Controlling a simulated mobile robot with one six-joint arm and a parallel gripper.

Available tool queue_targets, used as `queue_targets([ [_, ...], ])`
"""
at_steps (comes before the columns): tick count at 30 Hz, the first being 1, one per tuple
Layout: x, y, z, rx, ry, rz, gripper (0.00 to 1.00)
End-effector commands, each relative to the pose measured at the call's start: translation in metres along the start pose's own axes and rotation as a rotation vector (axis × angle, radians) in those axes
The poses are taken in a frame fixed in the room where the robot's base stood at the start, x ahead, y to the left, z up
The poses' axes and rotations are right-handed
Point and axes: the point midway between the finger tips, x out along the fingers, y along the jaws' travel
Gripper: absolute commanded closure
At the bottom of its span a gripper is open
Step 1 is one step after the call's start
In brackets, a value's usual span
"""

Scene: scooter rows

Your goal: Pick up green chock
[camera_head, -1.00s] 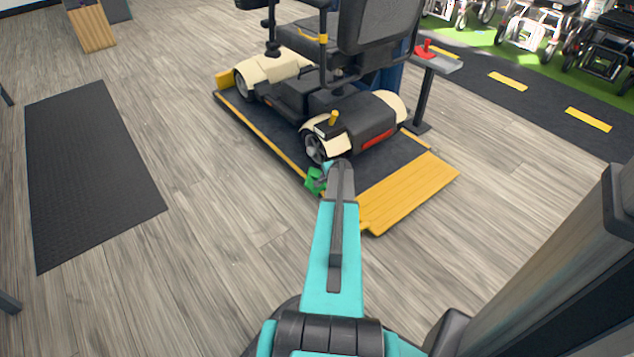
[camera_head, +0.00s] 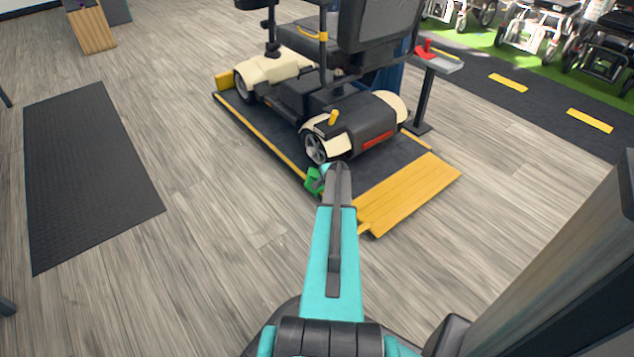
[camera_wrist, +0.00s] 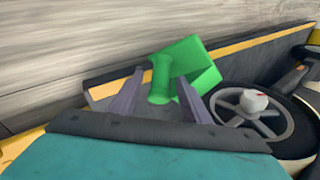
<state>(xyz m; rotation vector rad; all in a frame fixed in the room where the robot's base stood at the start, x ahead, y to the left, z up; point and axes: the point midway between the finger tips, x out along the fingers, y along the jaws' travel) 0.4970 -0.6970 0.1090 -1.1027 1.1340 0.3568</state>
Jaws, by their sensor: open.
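The green chock (camera_wrist: 187,66) lies at the edge of the dark platform, beside the scooter's rear wheel (camera_wrist: 251,112). In the wrist view its narrower stem points toward me, between the two fingers of my gripper (camera_wrist: 154,90). The fingers are apart, one on each side of the stem; I cannot tell whether either touches it. In the head view the chock (camera_head: 313,180) shows just left of the end of my arm, which hides part of it. My gripper's fingers are hard to make out in that view.
The cream and black scooter (camera_head: 366,133) stands on the platform, which has a yellow ramp (camera_head: 410,193) at its near end. A stand with a red item (camera_head: 426,51) is behind it. A dark mat (camera_head: 90,170) lies left. Wood floor between is clear.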

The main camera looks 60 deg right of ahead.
Motion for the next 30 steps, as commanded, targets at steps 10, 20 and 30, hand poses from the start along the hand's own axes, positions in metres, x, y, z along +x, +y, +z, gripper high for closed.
queue_targets([
  [10, 0.0, 0.0, 0.0, 0.0, 0.0, 0.0, 1.0],
  [20, -0.002, -0.001, 0.0, 0.0, 0.001, -0.002, 1.0],
  [30, -0.026, 0.004, 0.001, -0.001, 0.001, -0.002, 1.0],
])
